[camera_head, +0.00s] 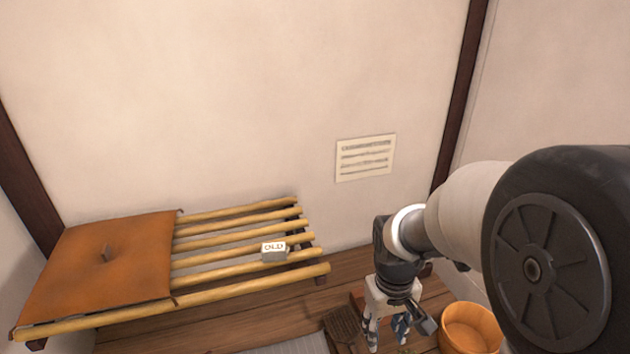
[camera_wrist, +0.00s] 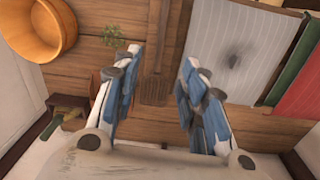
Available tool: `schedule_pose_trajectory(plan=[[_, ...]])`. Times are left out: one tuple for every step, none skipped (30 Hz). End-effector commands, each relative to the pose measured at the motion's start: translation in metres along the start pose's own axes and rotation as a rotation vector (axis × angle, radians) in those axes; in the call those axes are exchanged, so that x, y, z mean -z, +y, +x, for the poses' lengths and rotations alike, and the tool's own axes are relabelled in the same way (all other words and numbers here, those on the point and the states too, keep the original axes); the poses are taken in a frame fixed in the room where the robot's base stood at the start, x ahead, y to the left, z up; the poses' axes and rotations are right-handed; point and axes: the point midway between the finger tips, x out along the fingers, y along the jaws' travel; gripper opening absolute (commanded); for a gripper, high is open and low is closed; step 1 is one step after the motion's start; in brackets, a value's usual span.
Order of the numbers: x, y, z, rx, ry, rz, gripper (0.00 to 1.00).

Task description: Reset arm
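My gripper (camera_head: 388,328) points down at the lower right of the head view, over the wooden floor. In the wrist view my gripper (camera_wrist: 154,90) has its two blue-padded fingers spread wide apart. Nothing is held between them; the floor and a brown slatted wooden piece (camera_wrist: 155,88) show through the gap. My arm comes in from the right of the head view, bent down at the wrist.
A slatted bamboo rack (camera_head: 240,290) with an orange cushion (camera_head: 100,265) and a small block marked "OLD" (camera_head: 273,254) stands at left. A wooden tub (camera_head: 468,328) is right of my gripper. A grey striped cloth (camera_wrist: 240,45) lies on the floor (camera_head: 200,328).

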Motion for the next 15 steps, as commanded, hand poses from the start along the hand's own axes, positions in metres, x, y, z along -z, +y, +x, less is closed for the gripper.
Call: schedule_pose_trajectory(plan=[[-0.009,0.000,-0.024,-0.005,0.041,0.019,0.39],[-0.015,-0.001,-0.035,-0.006,0.059,0.031,0.39],[-0.023,-0.002,-0.049,-0.007,0.084,0.046,0.39],[-0.029,-0.002,-0.059,-0.008,0.102,0.056,0.39],[-0.036,-0.003,-0.068,-0.009,0.121,0.067,0.39],[-0.046,-0.005,-0.080,-0.011,0.146,0.081,0.39],[-0.053,-0.005,-0.088,-0.011,0.165,0.092,0.39],[-0.061,-0.007,-0.096,-0.012,0.182,0.102,0.39],[-0.071,-0.008,-0.105,-0.012,0.207,0.115,0.39],[-0.079,-0.010,-0.112,-0.013,0.227,0.125,0.39],[-0.087,-0.011,-0.117,-0.012,0.244,0.136,0.39],[-0.097,-0.013,-0.124,-0.012,0.269,0.149,0.39],[-0.104,-0.015,-0.128,-0.011,0.287,0.158,0.39],[-0.111,-0.016,-0.132,-0.010,0.303,0.167,0.39],[-0.120,-0.018,-0.136,-0.009,0.323,0.178,0.39]])
